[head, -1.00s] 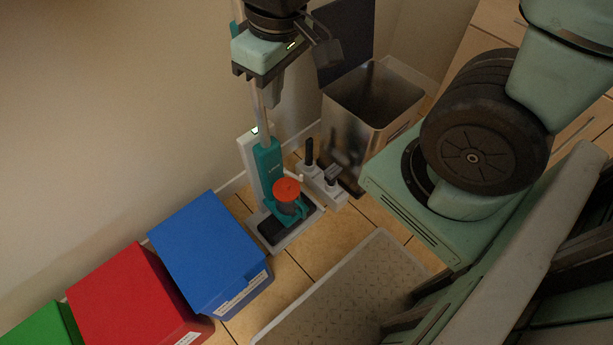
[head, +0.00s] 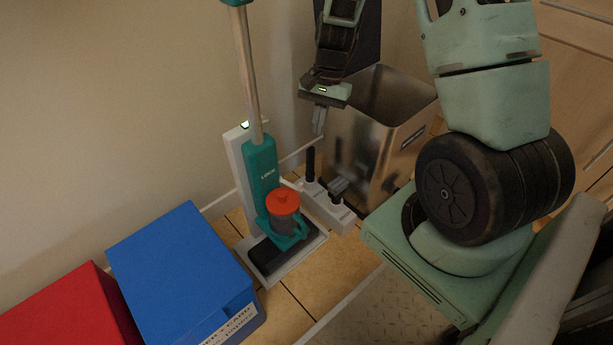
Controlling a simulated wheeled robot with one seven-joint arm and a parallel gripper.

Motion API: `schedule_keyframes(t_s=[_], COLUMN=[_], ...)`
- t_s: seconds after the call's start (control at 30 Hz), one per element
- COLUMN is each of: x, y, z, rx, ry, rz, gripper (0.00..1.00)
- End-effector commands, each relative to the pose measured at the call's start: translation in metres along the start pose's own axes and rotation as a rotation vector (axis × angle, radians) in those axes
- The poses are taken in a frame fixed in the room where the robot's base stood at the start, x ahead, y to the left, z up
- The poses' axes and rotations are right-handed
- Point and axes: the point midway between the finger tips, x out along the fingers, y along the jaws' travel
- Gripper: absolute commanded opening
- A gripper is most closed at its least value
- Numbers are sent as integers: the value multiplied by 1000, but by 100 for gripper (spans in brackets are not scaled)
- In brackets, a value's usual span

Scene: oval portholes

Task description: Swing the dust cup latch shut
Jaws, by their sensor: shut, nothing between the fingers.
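A teal upright vacuum (head: 263,170) stands on a light dock by the wall. Its dust cup (head: 284,212), with an orange top and a grey body, sits low on its front. A small pale piece (head: 291,185) sticks up beside the cup's top; I cannot tell for sure that it is the latch. My gripper (head: 318,128) points down, shut and empty, above and to the right of the cup. It is apart from the vacuum.
An open metal bin (head: 385,125) stands just right of my gripper. A low tool holder (head: 328,205) with dark upright parts sits between bin and vacuum. A blue box (head: 180,265) and a red box (head: 70,312) stand at the lower left.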

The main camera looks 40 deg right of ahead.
Motion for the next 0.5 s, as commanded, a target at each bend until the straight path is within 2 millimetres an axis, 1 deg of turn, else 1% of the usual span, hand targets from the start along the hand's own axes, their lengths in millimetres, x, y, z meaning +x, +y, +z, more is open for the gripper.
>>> schedule_keyframes(t_s=[0.03, 0.1, 0.2, 0.37, 0.5], x=[9, 18, 25, 38, 62], y=[3, 5, 6, 6, 6], z=[-11, -21, -28, -30, -28], rx=[72, 146, 206, 224, 223], ry=[-32, -65, -91, -100, -101], rz=[-5, -13, -21, -22, -21], gripper=[0, 0, 0, 0, 0])
